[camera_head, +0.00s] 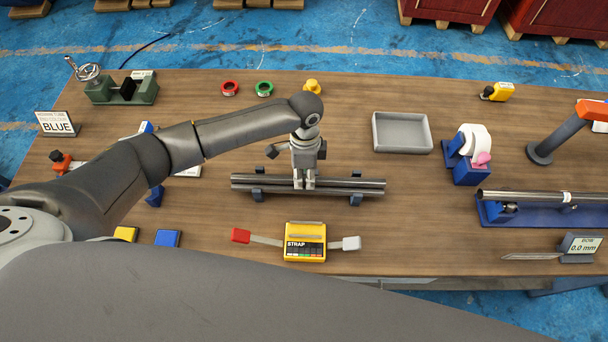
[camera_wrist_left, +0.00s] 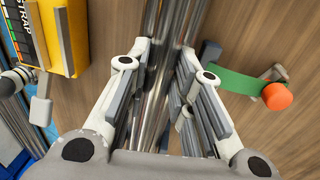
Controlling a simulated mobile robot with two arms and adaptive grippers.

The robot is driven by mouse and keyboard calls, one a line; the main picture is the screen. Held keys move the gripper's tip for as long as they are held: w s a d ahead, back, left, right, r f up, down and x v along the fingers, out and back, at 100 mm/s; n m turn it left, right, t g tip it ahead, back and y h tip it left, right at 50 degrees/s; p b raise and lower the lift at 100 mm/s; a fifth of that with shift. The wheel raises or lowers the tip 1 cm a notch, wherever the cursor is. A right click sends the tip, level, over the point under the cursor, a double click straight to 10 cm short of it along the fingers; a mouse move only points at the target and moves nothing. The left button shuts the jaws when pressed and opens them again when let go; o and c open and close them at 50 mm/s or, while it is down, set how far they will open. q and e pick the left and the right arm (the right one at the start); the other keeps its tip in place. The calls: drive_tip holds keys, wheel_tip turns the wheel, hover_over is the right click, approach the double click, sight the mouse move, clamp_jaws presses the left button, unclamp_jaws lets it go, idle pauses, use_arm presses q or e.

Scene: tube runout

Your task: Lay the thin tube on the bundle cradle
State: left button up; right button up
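Several steel tubes (camera_head: 347,189) lie side by side on the bundle cradle, whose blue supports (camera_head: 355,200) show below them. I cannot tell which is the thin tube. My left gripper (camera_head: 305,185) points down at the middle of the bundle. In the left wrist view, its fingers (camera_wrist_left: 164,52) stand apart on either side of the tubes (camera_wrist_left: 158,85). The gap looks wider than one tube, and no firm hold shows. The right finger hides part of the bundle. My right gripper is not in view.
A yellow strap unit (camera_head: 305,242) lies in front of the cradle. A grey tray (camera_head: 402,132) stands behind on the right. Another tube (camera_head: 530,195) rests on a blue stand at the far right. A green strip with an orange knob (camera_wrist_left: 277,96) is near the gripper.

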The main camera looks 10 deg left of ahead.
use_arm(q)
drive_tip(key=o, duration=0.5)
drive_tip(key=shift+s+f, duration=0.35)
drive_tip(key=shift+f, duration=0.35)
drive_tip(key=shift+c, duration=0.2)
drive_tip(key=shift+o, duration=0.4)
drive_tip(key=shift+w, duration=0.25)
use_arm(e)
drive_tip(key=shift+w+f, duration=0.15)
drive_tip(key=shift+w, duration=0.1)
use_arm(q)
drive_tip(key=shift+s, duration=0.1)
drive_tip(key=shift+r, duration=0.3)
wheel_tip(320, 180, up, 12)
drive_tip(key=w, duration=0.2)
drive_tip(key=shift+a+f, duration=0.15)
drive_tip(key=shift+f, duration=0.1)
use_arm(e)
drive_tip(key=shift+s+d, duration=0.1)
